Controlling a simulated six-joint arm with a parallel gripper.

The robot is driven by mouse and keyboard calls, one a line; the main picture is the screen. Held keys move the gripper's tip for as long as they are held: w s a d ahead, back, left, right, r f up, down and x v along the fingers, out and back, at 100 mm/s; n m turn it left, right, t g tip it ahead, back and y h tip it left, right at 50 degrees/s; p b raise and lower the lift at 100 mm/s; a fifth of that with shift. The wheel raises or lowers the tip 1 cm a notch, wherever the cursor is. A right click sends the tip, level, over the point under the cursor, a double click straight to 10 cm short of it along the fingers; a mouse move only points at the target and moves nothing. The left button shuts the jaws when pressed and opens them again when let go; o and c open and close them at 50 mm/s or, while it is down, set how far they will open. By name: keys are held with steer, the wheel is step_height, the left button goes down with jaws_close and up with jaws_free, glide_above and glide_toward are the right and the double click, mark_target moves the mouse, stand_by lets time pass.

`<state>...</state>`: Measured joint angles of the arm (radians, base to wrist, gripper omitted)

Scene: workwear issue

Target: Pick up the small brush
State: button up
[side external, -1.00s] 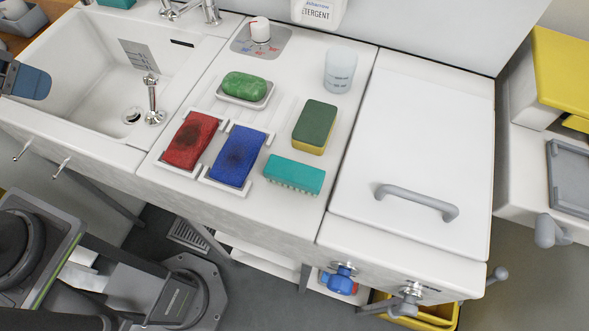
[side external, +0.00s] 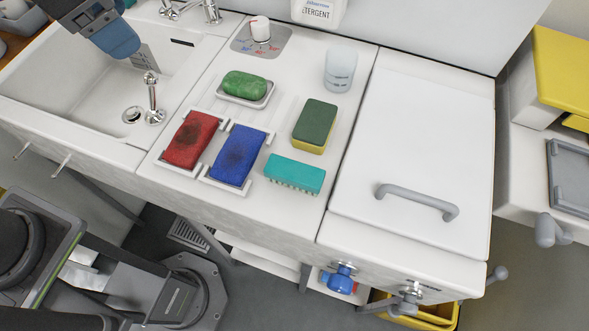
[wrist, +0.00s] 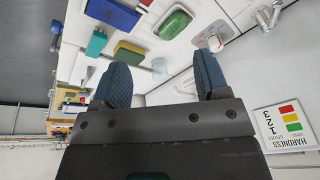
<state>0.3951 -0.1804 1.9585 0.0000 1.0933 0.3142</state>
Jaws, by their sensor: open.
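The small brush (side external: 295,174) is a teal block with short bristles along its front side, resting on the white counter near the front edge. It shows as a teal block in the wrist view (wrist: 97,43). My gripper (side external: 122,42) is above the sink at the upper left, well apart from the brush. In the wrist view its two blue fingers (wrist: 162,76) are spread, with nothing held between them.
Around the brush are a green-yellow sponge (side external: 315,127), a blue pad (side external: 238,156), a red pad (side external: 190,140) and green soap (side external: 244,85) in a dish. A cup (side external: 340,70) stands behind. A handled lid (side external: 420,130) is at right; the sink tap (side external: 152,97) stands upright.

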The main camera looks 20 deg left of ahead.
steer(key=w+d+f+m+g, duration=0.25)
steer(key=d+m, duration=0.35)
steer(key=d, duration=0.8)
steer(key=m+y, duration=0.1)
steer(key=m, duration=0.3)
glide_above(295, 170)
steer(key=d, duration=0.1)
step_height(295, 170, down, 13)
steer(key=f, duration=0.2)
steer(key=a+f, duration=0.1)
steer(key=f, duration=0.1)
steer(key=shift+f, duration=0.8)
steer(key=shift+c, duration=0.5)
steer(key=c, duration=1)
steer(key=shift+r, duration=0.2)
